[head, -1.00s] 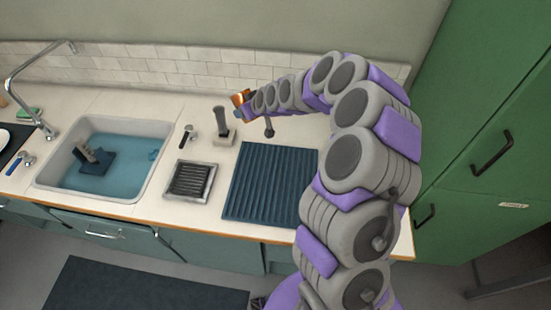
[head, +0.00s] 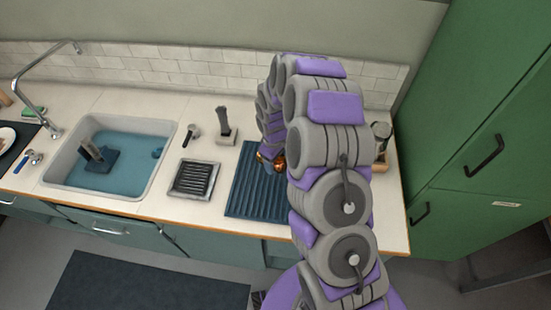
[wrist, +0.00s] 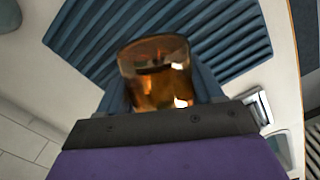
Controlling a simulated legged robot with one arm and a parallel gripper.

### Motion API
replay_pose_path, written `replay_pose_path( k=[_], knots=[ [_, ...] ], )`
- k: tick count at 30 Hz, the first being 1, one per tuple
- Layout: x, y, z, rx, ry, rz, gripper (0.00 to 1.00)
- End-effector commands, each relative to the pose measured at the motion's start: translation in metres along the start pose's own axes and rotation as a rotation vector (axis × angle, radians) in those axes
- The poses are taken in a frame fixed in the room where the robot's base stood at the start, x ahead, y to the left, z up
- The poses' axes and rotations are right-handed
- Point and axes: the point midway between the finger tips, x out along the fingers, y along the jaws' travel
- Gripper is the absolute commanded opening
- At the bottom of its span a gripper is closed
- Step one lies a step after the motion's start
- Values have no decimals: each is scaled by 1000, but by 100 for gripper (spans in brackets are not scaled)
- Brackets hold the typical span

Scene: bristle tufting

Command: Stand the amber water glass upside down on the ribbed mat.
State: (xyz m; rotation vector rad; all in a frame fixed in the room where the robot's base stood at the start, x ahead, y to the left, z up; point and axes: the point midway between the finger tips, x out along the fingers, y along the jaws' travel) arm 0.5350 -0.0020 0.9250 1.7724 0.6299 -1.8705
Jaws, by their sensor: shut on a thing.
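The amber water glass (wrist: 157,72) is see-through orange-brown and shows in the wrist view just past my gripper (wrist: 160,98). My gripper is shut on it, with a blue-grey finger at each side. In the head view the glass (head: 279,163) is a small orange patch over the ribbed mat, mostly hidden behind my arm. The ribbed mat (head: 252,195) is dark blue with raised ridges, and my arm covers its right part. It also shows behind the glass in the wrist view (wrist: 215,30). I cannot tell which end of the glass is up or whether it touches the mat.
A sink (head: 138,177) with blue water is at left. A small drain grate (head: 194,180) lies between sink and mat. A grey-handled brush (head: 225,128) stands behind them. A jar-like thing (head: 381,135) stands right of my arm. A green cabinet (head: 470,165) bounds the right side.

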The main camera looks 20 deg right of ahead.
Motion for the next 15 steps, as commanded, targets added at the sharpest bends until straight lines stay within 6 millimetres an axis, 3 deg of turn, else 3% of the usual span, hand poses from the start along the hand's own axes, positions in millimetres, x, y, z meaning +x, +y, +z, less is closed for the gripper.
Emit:
replay_pose_path(
  k=[15],
  knots=[
    [28,0,-1,-2,-2,2,22]
  ],
)
